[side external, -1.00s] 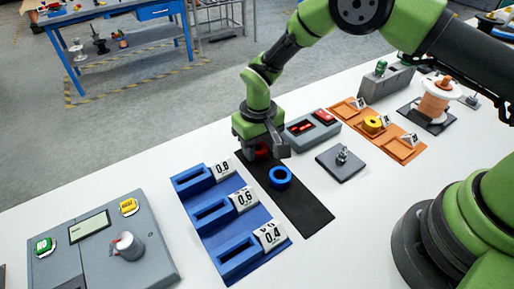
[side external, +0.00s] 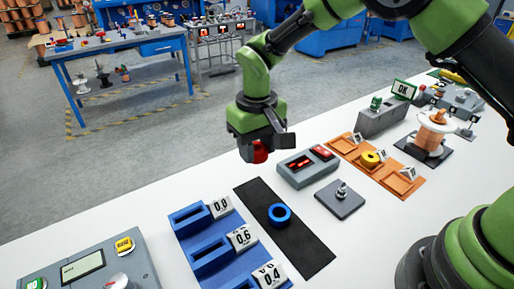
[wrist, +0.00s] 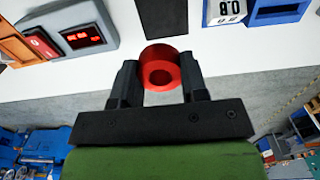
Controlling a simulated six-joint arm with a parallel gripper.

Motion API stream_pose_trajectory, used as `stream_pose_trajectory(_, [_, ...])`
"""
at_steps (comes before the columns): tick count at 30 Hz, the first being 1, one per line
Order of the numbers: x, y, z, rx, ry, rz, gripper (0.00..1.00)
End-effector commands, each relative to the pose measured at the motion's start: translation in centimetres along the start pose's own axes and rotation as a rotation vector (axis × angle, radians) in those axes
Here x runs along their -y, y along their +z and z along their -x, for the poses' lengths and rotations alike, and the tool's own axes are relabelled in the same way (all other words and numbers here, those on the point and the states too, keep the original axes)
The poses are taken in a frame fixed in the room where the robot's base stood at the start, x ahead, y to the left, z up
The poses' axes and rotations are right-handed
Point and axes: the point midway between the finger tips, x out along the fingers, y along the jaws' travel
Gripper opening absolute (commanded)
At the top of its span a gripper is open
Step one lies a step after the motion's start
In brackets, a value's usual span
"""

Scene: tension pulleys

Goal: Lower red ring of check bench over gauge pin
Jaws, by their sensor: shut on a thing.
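The red ring (side external: 259,151) is held between the two dark fingers of my gripper (side external: 264,147), raised above the bench near the far end of the black mat. In the wrist view the ring (wrist: 160,67) sits between the fingertips, its hole facing the camera. My gripper (wrist: 160,78) is shut on it from both sides. A small metal pin (side external: 342,189), which looks like the gauge pin, stands upright on a grey square plate (side external: 332,203). The pin is to the right of the ring and apart from it.
A grey box with red displays (side external: 307,167) stands between ring and pin plate. A blue ring (side external: 280,214) lies on the black mat (side external: 303,249). Blue slotted trays (side external: 209,257) are at left. Orange trays (side external: 400,185) with a yellow ring (side external: 370,159) are at right.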

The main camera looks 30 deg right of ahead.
Motion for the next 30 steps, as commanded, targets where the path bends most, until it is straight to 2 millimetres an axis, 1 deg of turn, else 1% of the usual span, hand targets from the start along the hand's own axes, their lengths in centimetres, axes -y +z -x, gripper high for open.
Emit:
stream_pose_trajectory(4, [0.0,-0.1,0.6,-0.003,-0.001,0.001,0.16])
stream_pose_trajectory(24, [0.0,-0.1,4.7,-0.002,-0.001,0.0,0.16])
stream_pose_trajectory(30, [0.0,0.0,5.0,-0.001,-0.001,0.0,0.16])
